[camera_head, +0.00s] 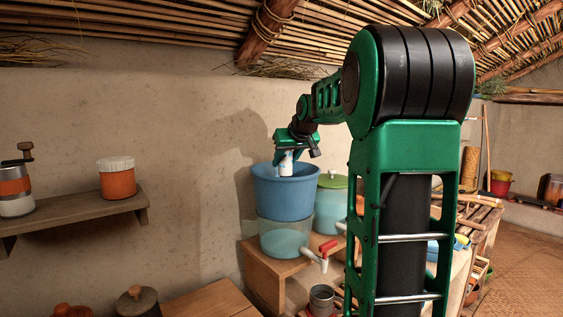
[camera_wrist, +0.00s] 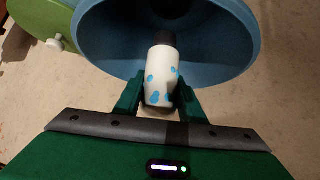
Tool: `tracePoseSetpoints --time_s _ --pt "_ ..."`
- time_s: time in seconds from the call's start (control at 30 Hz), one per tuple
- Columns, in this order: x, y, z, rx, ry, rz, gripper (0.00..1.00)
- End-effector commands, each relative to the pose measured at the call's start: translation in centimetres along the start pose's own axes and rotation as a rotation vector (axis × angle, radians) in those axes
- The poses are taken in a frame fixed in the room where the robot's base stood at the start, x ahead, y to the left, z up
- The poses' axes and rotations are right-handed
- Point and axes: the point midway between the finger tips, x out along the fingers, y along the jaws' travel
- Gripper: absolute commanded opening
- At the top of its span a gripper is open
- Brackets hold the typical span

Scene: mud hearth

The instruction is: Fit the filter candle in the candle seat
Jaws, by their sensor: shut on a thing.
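My gripper (camera_head: 297,141) is shut on the filter candle (camera_head: 286,163), a white cylinder with blue spots. In the wrist view the candle (camera_wrist: 160,75) sits between the two fingers (camera_wrist: 158,98), with a dark end pointing into the bucket. The blue bucket (camera_head: 284,201) stands on a translucent blue lower container with a red-handled tap. The candle is above or partly within the bucket's mouth; I cannot tell how deep. The wrist view shows the bucket's inside (camera_wrist: 105,40). The candle seat is not visible; the bucket wall and the candle hide the bucket floor.
A teal container with a green lid (camera_head: 332,181) stands close to the right of the bucket. Both are on a wooden stand (camera_head: 262,268). A metal cup (camera_head: 321,299) sits below the tap (camera_head: 322,256). A wall shelf (camera_head: 75,219) at left holds jars.

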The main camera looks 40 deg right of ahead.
Motion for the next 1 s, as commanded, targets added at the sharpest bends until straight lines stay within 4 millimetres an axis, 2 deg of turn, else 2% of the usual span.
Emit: tracePoseSetpoints --time_s 1.0 --pt "1.4 0.0 1.6 0.000 0.000 0.000 0.06"
